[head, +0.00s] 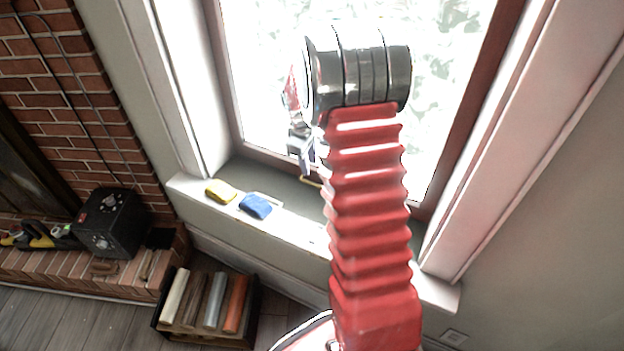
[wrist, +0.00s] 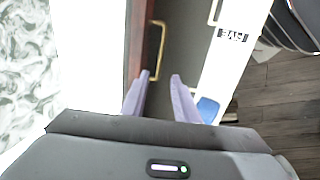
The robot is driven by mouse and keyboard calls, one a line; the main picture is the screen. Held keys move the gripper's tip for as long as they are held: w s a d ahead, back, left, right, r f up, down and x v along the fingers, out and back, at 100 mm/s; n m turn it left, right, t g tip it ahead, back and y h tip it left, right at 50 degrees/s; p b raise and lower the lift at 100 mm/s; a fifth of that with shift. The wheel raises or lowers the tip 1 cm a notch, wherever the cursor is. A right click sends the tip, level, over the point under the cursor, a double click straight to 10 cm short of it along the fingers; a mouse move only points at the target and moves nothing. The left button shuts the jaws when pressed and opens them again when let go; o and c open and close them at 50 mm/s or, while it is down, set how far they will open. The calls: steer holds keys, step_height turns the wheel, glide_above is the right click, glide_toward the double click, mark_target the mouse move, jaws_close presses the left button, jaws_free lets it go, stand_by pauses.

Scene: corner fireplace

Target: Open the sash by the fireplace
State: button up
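The sash is the window (head: 262,90) right of the fireplace, with bright glass in a reddish-brown wooden frame. It looks closed. A brass-coloured handle (head: 311,183) shows low on it, just below my gripper (head: 304,155) and partly hidden by my red arm. In the wrist view the handle (wrist: 156,50) is a thin bent bar beside the reddish frame edge (wrist: 137,40). My gripper (wrist: 155,90) has its two pale fingers apart, with nothing between the tips. The handle is beyond the tips, roughly in line with the gap, and appears untouched.
A yellow item (head: 220,191) and a blue item (head: 256,206) lie on the pale windowsill (head: 290,229). A black box (head: 111,222) stands on the brick hearth (head: 60,265). A crate of rolls (head: 252,330) is on the floor. My arm hides the sill's middle.

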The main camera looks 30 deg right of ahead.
mark_target(312, 184)
steer(key=x, duration=1)
steer(key=shift+r, duration=0.1)
steer(key=shift+a, duration=0.1)
jaws_close()
stand_by(0.3)
steer(key=shift+s+r, duration=0.1)
steer(key=shift+r, duration=0.05)
